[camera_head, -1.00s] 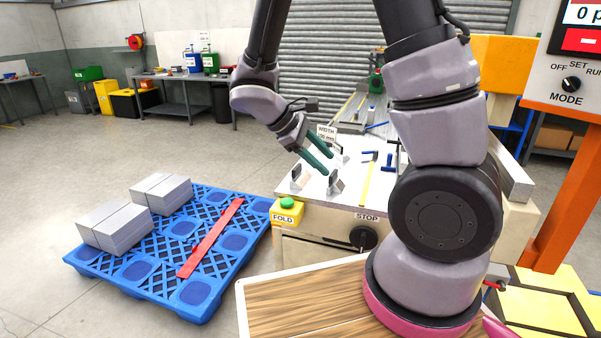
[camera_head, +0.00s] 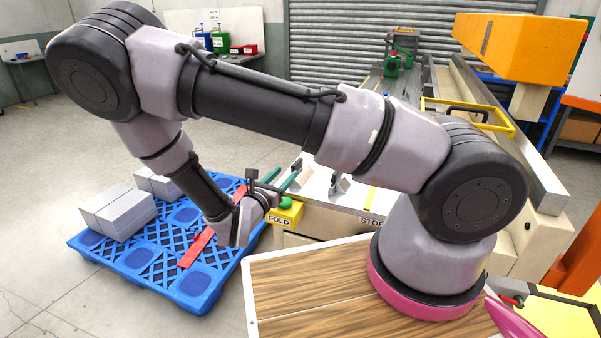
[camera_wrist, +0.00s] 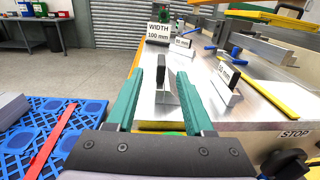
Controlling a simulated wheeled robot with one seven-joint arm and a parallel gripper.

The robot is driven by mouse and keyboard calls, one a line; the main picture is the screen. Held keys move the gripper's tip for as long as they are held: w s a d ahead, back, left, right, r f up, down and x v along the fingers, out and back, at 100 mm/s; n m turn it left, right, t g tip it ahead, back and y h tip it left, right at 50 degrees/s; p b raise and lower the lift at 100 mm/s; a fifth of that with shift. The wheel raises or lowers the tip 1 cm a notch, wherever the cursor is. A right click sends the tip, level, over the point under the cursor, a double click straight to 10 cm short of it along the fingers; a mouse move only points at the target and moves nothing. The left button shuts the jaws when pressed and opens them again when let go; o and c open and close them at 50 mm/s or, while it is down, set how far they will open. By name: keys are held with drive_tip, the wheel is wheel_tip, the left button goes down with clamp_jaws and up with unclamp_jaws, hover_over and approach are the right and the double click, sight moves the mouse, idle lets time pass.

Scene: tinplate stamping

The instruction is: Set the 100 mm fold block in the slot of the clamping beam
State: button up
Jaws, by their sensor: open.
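My gripper (camera_head: 284,176) is open and empty at the left end of the machine table. In the wrist view its green fingers (camera_wrist: 171,72) point towards a metal fold block (camera_wrist: 171,90) with an upright black grip, seen between them. A sign reading "WIDTH 100 mm" (camera_wrist: 158,34) stands behind this block. I see no contact with the block. Another fold block (camera_wrist: 226,92) with a small label stands to the right, and a further label (camera_wrist: 183,43) stands behind. The likely clamping beam, a long steel bar (camera_head: 505,125), runs along the machine's right side. Its slot cannot be made out.
A blue pallet (camera_head: 195,285) with grey sheet stacks (camera_head: 118,212) and a red bar lies left of the machine. The yellow FOLD button box (camera_head: 285,214) is just below my gripper. A yellow rule (camera_wrist: 262,94) and blue-handled tools lie on the table. My arm hides part of the table.

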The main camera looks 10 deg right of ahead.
sight(297, 162)
drive_tip(key=x, duration=0.8)
drive_tip(key=shift+w+d+f, duration=0.15)
drive_tip(key=shift+d, duration=0.1)
clamp_jaws()
idle(1.1)
